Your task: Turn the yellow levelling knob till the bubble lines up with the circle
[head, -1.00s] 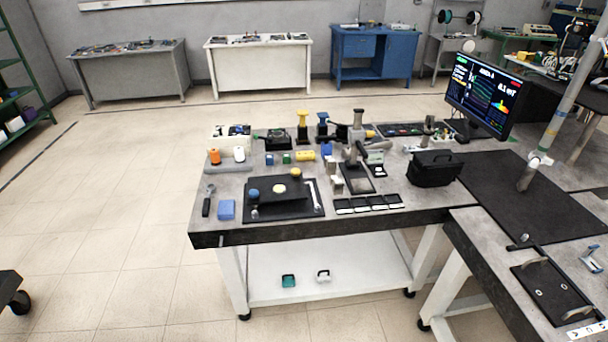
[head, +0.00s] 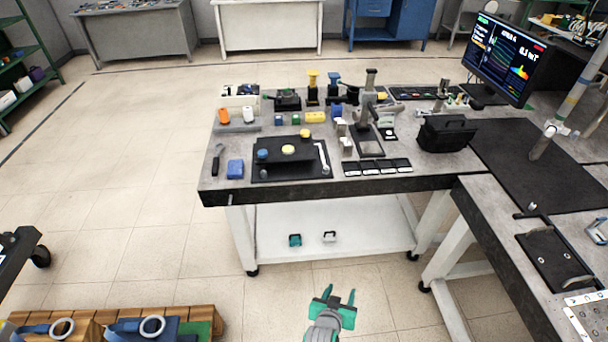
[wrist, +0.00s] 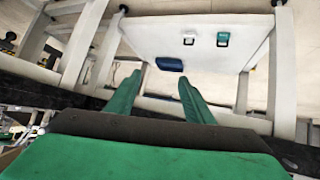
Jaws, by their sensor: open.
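The yellow levelling knob (head: 305,133) sits at the back right of a black levelling plate (head: 275,158) on the workbench. A blue knob (head: 262,154) is at the plate's left. A pale round bubble level (head: 288,149) lies in the middle; its bubble and circle are too small to make out. My gripper (head: 339,297) is open and empty, in front of the bench and well apart from the knob. In the wrist view its green fingers (wrist: 160,92) are spread, with the bench's white lower shelf beyond them.
Several tools and blocks crowd the bench around the plate, including a blue block (head: 235,169), a stand (head: 369,100) and a black bag (head: 447,134). A second bench (head: 520,200) adjoins at the right. Open floor (head: 130,200) lies at the left.

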